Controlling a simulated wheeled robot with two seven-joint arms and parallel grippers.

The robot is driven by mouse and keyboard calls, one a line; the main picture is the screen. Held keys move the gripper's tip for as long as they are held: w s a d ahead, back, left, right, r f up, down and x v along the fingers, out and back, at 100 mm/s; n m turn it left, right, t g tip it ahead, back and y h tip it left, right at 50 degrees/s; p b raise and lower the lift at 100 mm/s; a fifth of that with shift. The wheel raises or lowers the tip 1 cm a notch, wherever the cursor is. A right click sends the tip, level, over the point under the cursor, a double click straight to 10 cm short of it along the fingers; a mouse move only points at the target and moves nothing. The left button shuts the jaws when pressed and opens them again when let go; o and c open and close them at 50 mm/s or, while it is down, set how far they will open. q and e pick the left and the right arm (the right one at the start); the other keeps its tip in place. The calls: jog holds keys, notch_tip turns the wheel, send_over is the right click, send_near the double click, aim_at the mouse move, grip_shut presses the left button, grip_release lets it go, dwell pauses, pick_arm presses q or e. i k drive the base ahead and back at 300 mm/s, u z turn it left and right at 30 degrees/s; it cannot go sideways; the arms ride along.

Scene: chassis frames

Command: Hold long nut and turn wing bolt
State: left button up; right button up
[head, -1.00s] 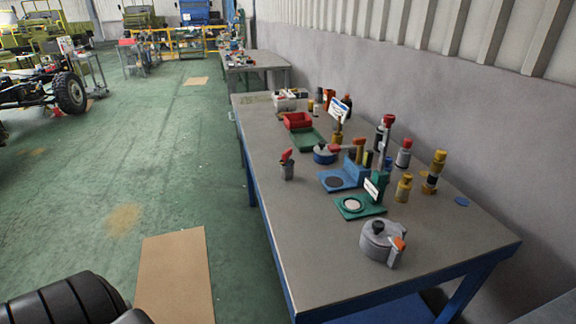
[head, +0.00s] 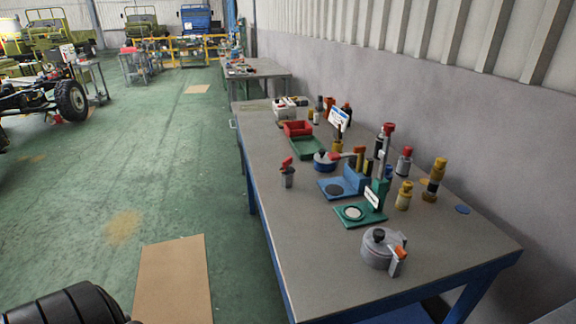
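I cannot make out for certain which part is the long nut or the wing bolt; the pieces are small from here. A small grey upright piece with a red top (head: 287,174) stands alone near the left edge of the workbench (head: 300,235). A grey round device with an orange-tipped lever (head: 380,250) stands at the near end. Neither of my grippers is in view.
A green plate with a white disc (head: 357,214), a blue bracket (head: 342,187), yellow, black and red bottle-like pieces and a red tray (head: 297,128) crowd the bench's middle and right side. The bench's near left surface is clear. A brown mat (head: 173,280) lies on the floor.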

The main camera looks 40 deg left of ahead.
aim_at(287, 161)
jog(key=z, duration=0.05)
jog(key=k, duration=1)
jog(key=u, duration=1.75)
jog(key=i, duration=3.55)
jog(key=z, duration=2.9)
